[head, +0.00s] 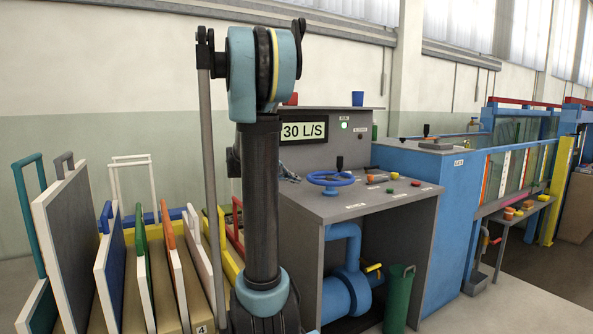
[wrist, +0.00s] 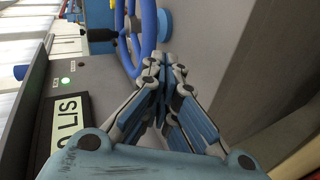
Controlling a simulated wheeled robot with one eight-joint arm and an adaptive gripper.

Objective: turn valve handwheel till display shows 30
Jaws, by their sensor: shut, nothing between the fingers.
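The blue valve handwheel (head: 330,179) lies flat on top of the grey console, and its rim and spokes show at the top of the wrist view (wrist: 149,30). The display (head: 304,131) on the console's back panel reads 30 L/S, with its left edge close behind my arm. In the wrist view the display (wrist: 62,125) is sideways and partly hidden, with L/S readable. My gripper (wrist: 165,66) is shut and empty, its fingertips close beside the wheel rim; I cannot tell whether they touch.
A green lamp (head: 344,125) glows right of the display. Small coloured knobs (head: 393,175) sit right of the wheel on the console top (head: 358,204). Panels in a rack (head: 140,275) fill the left. Floor at lower right is clear.

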